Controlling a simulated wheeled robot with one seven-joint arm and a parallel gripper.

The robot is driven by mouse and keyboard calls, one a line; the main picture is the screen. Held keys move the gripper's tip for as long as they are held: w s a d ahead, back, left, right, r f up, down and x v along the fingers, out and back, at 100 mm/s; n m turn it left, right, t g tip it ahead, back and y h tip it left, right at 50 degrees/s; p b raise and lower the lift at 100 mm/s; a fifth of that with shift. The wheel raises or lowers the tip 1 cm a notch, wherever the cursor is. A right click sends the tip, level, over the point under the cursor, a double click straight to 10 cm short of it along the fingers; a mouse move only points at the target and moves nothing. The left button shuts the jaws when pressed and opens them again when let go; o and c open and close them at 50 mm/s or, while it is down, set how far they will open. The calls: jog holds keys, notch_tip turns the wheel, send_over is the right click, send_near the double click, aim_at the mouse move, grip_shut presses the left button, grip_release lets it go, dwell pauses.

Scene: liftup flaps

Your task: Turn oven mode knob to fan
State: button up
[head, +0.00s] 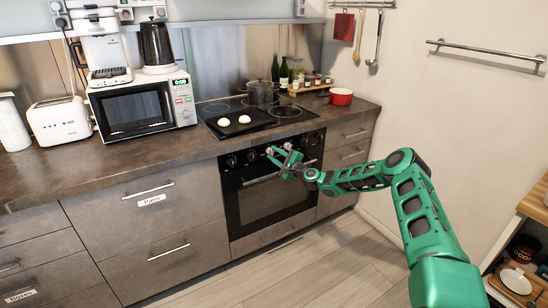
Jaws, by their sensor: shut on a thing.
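The oven (262,205) is built into the counter front, below a black cooktop, with its door shut. Dark knobs (232,161) sit in a row on its control panel, with several showing left and right of my gripper. My gripper (273,153) is at the middle of that panel, shut on a knob there. The fingers hide most of the held knob, so its setting cannot be read. Markings on the panel are too small to read. My green arm reaches in from the lower right.
The oven door handle (262,177) runs just below my gripper. Two white round things (244,119) lie on the cooktop's front, a dark pot (260,92) at its back. A red pot (341,97) stands right. The floor before the oven is clear.

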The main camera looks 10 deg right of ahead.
jog(key=shift+d+f+m, duration=0.3)
jog(key=shift+d+f, duration=0.05)
jog(key=shift+f, duration=0.05)
jog(key=o, duration=0.8)
jog(key=shift+o, duration=1.1)
jog(key=shift+a+r, duration=0.2)
jog(key=v, duration=1)
jog(key=shift+s+d, duration=0.2)
jog(key=shift+s, duration=0.1)
jog(key=shift+a, duration=0.1)
